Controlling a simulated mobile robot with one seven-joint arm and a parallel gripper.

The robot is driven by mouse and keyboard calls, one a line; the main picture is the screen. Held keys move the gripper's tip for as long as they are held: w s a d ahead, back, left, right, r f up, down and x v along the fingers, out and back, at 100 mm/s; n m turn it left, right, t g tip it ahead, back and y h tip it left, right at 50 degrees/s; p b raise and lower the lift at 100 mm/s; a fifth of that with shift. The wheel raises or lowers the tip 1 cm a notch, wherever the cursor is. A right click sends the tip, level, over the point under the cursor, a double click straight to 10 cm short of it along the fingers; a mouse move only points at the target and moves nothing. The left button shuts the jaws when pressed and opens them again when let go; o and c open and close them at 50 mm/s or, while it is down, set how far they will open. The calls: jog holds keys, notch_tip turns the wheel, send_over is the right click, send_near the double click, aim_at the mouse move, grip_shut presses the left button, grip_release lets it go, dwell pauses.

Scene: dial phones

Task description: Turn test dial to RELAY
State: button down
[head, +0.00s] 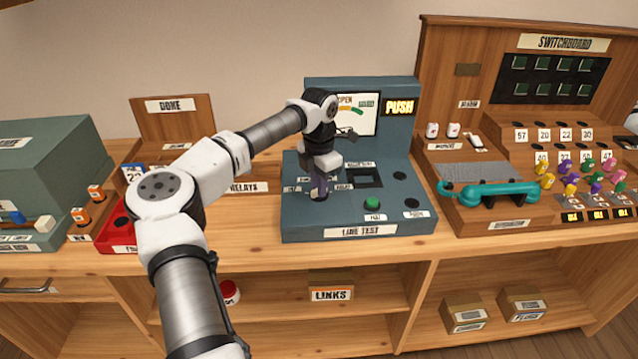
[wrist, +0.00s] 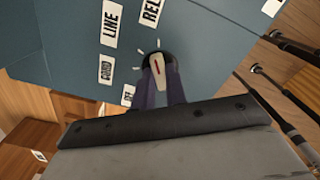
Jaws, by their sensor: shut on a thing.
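The test dial (wrist: 156,68) is a dark round knob with a cream pointer bar marked by a red line. It sits on the blue-grey line test panel (head: 300,232). My gripper (head: 319,188) points down over the left part of the panel and hides most of the dial in the head view. In the wrist view my gripper's dark fingers (wrist: 160,88) are shut on the pointer bar, one on each side. The red line points up the picture, roughly towards the partly cut-off label REL (wrist: 150,10). The LINE label (wrist: 111,24) lies to its left.
A green button (head: 372,203) and a square dark recess (head: 363,178) lie right of my gripper. A teal handset (head: 490,192) lies farther right, and a red tray (head: 118,233) left.

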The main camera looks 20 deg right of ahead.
jog(key=shift+m, duration=1)
jog(key=c, duration=1.4)
grip_release()
jog(key=shift+c, duration=0.2)
jog(key=shift+r, duration=0.1)
notch_tip(320, 180, up, 14)
jog(key=b, duration=0.2)
jog(key=shift+d+f, duration=0.1)
jog(key=shift+f, duration=0.1)
